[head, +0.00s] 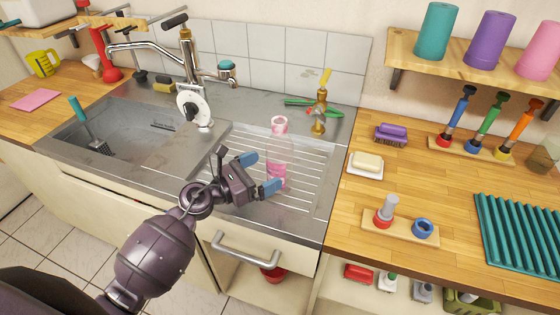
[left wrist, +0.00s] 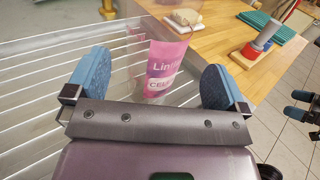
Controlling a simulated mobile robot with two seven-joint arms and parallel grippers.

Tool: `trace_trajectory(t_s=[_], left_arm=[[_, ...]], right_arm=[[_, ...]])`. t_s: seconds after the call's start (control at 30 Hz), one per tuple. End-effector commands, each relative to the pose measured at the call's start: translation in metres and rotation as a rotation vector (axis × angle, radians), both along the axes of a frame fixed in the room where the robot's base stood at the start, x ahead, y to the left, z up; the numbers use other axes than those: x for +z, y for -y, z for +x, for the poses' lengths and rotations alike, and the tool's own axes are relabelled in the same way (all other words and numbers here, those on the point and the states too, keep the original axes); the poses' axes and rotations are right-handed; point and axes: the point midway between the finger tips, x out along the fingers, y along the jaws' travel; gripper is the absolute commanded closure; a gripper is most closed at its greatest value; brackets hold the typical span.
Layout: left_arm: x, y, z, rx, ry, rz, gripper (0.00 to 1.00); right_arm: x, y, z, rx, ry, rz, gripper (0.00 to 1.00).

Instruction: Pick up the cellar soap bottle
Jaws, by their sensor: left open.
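The cellar soap bottle (head: 279,165) is clear and pink and stands upright on the ribbed steel drainboard. My left gripper (head: 261,173) is open, its two blue fingers pointing at the bottle from the near left side. In the left wrist view the bottle (left wrist: 163,65) with its pink label shows in the gap between the fingers (left wrist: 156,82). There is space on both sides, and neither finger clearly touches it. The lower part of the bottle is partly hidden by the gripper. My right gripper (left wrist: 308,115) shows at the right edge of the left wrist view, its blue pads apart.
A tall tap (head: 187,65) stands behind left and a smaller brass tap (head: 319,115) behind right. A soap bar on a white dish (head: 366,165) sits right on the wooden counter. The drainboard (head: 308,195) around the bottle is mostly clear.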

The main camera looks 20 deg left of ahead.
Motion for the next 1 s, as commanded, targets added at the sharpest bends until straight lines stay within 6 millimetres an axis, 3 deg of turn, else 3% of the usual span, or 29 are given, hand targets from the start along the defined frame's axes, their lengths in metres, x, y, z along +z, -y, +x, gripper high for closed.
trace_trajectory(t_s=[0.17, 0.5, 0.83, 1.0], left_arm=[[0.002, 0.006, 0.008, 0.0, 0.0, -0.001, 0.0], [0.006, 0.029, 0.042, 0.001, -0.001, -0.003, 0.0], [0.005, 0.033, 0.047, 0.001, -0.001, -0.001, 0.0], [0.005, 0.033, 0.047, 0.001, -0.001, -0.002, 0.24]], right_arm=[[0.002, 0.0, -0.001, 0.0, 0.0, -0.001, 0.0], [0.007, 0.002, -0.008, -0.005, -0.012, -0.001, 0.0], [0.008, 0.002, -0.007, -0.004, -0.01, -0.001, 0.0], [0.01, 0.001, -0.003, -0.002, -0.003, -0.001, 0.0]])
